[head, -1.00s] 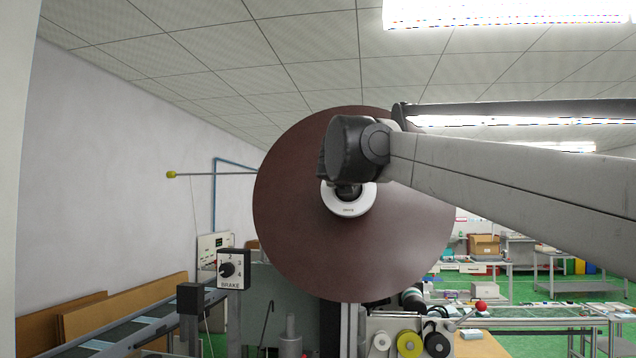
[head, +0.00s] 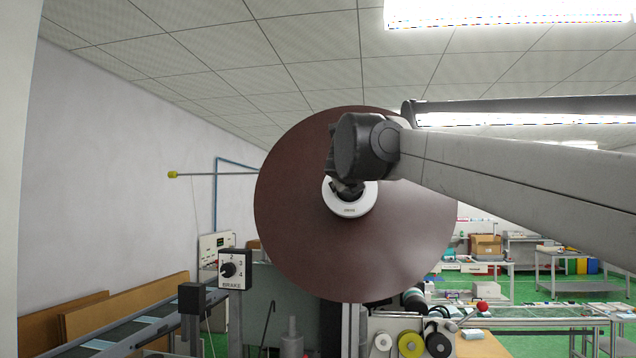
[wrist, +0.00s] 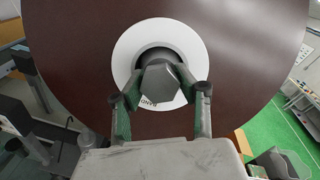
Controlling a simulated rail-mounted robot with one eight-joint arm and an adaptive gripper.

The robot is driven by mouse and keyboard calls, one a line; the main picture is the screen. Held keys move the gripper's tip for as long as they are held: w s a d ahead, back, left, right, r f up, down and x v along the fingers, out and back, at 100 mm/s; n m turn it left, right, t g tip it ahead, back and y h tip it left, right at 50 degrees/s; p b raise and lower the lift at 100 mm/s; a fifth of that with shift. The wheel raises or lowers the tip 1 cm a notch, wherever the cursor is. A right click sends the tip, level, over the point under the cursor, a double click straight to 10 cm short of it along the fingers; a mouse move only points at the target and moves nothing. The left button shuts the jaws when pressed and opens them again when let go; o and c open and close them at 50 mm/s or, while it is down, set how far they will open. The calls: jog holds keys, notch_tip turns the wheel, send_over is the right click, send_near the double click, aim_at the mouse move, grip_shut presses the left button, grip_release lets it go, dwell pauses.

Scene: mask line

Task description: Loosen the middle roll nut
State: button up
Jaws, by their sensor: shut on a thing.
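A large dark brown disc-shaped roll (head: 290,235) faces me, with a white hub ring (head: 350,209) at its centre. It also fills the wrist view (wrist: 230,50). A dark grey angular nut (wrist: 160,82) stands out from the hub, between the two fingers of my gripper (wrist: 161,95). My gripper is shut on the nut, with one finger on each side of it. In the head view my wrist covers the nut and the upper part of the hub.
A brake dial box (head: 234,269) stands at the lower left, above a conveyor. A yellow-tipped rod (head: 173,175) sticks out at left. Small rollers, one of them yellow (head: 411,344), and a red-knobbed lever (head: 482,307) sit below the roll. Tables stand behind at right.

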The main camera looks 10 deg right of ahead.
jog(key=o, duration=1.2)
jog(key=shift+s, duration=0.1)
jog(key=v, duration=1.2)
jog(key=s+d+f+m+g+b, duration=0.25)
jog(key=s+f+m, duration=0.35)
jog(key=f, duration=0.5)
jog(key=s+d+f+m+g+b, duration=0.1)
jog(key=s+d+f+m+b, duration=0.15)
jog(key=f+m, duration=0.75)
jog(key=s+d+f+m+g+b, duration=0.2)
jog(key=s+f+m+b, duration=0.25)
jog(key=f, duration=0.85)
jog(key=s+a+f+m+g+y+b, duration=0.1)
jog(key=s+f+m+b, duration=0.1)
jog(key=s+f+m, duration=0.4)
jog(key=s+a+f+m+g+y+b, duration=0.1)
jog(key=s+f+m, duration=0.5)
jog(key=f, duration=1)
jog(key=s+a+f+m+g+y+b, duration=0.2)
jog(key=s+f+m+b, duration=0.2)
jog(key=f, duration=0.8)
jog(key=shift+s+m, duration=1.05)
